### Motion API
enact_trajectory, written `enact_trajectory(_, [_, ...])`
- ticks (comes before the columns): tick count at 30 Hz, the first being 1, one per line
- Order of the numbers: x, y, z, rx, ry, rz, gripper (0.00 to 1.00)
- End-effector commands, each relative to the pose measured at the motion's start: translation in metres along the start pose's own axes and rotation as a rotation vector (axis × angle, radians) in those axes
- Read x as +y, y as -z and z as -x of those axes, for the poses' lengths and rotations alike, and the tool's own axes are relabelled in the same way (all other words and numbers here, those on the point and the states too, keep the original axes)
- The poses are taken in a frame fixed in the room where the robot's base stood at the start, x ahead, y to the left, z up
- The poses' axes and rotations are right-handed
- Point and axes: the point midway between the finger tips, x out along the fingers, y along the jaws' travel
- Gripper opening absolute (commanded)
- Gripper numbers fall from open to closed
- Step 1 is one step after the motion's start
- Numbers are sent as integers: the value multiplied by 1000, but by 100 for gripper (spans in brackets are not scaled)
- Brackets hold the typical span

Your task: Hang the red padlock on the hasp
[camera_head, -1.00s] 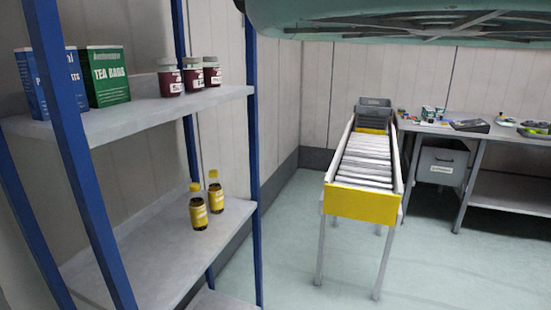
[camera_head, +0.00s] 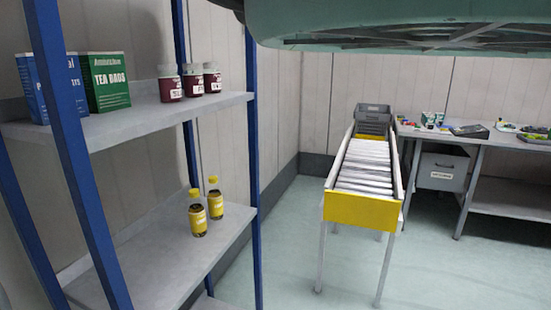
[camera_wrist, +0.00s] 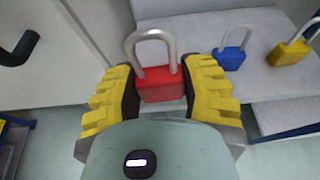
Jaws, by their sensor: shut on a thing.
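In the wrist view, the red padlock (camera_wrist: 161,85) sits between the black pads of my gripper (camera_wrist: 160,92), which is shut on its body. The padlock's grey shackle points up in the picture, away from the gripper. A black hook-like piece (camera_wrist: 20,47) stands out from a pale panel (camera_wrist: 40,75) at the left. I cannot tell whether it is the hasp. The head view shows neither the padlock nor my gripper.
A blue padlock (camera_wrist: 231,58) and a yellow padlock (camera_wrist: 289,50) lie on a grey surface (camera_wrist: 270,85) at the right. The head view shows a blue-posted shelf (camera_head: 150,118) with boxes, jars and bottles, a roller conveyor (camera_head: 365,207) and a workbench (camera_head: 490,142). Floor between shelf and conveyor is clear.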

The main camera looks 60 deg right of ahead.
Motion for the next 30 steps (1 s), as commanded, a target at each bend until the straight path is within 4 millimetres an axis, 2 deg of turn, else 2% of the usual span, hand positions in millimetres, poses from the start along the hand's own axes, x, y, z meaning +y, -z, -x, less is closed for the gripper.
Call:
enact_trajectory(15, [1,13,38,0,-4,1,12])
enact_trajectory(30, [0,15,42,-1,0,0,12])
